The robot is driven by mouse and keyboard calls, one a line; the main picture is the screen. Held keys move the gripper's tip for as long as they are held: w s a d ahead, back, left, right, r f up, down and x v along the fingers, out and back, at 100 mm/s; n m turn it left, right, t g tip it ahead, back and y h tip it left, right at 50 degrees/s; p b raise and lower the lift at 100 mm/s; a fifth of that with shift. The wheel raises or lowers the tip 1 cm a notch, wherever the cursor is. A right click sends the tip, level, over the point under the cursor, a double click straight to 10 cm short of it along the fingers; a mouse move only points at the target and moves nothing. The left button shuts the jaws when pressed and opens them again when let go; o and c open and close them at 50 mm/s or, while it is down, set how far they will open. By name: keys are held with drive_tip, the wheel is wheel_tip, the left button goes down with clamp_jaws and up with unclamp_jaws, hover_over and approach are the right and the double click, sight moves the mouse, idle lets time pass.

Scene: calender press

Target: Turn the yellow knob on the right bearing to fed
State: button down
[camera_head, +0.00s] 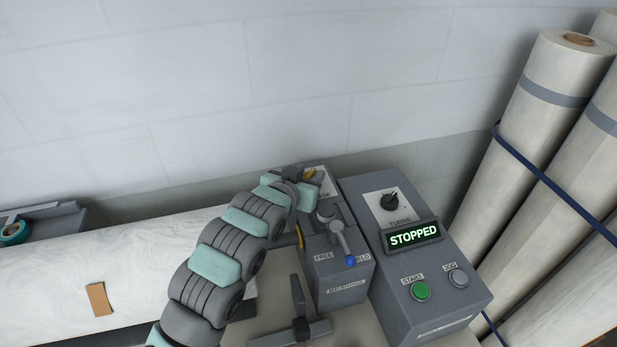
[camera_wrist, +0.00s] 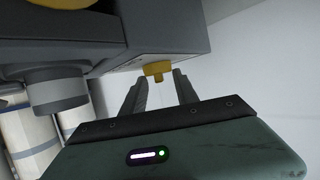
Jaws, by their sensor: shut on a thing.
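The grey right bearing (camera_head: 337,275) stands left of the control box. A yellow knob (camera_head: 309,174) shows in part at its top back, beside a white label plate (camera_head: 327,184) that my gripper partly covers, so its setting cannot be read. My gripper (camera_head: 294,180) reaches over the back of the bearing. In the wrist view a small yellow knob (camera_wrist: 157,73) sticks out of a grey housing (camera_wrist: 170,40), between the fingertips of my gripper (camera_wrist: 158,82), which is shut on it.
The control box (camera_head: 400,290) reads STOPPED and has a black dial (camera_head: 390,201), a green button (camera_head: 421,291) and a grey button (camera_head: 458,278). Wrapped rolls (camera_head: 548,105) stand right; a white wall is behind.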

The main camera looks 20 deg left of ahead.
drive_tip(key=c, duration=1)
unclamp_jaws()
drive_tip(key=shift+o, duration=0.2)
wheel_tip(320, 180, up, 13)
drive_tip(key=p, duration=0.2)
wheel_tip(320, 180, up, 7)
drive_tip(key=p, duration=0.7)
hover_over(308, 177)
drive_tip(key=shift+w, duration=0.1)
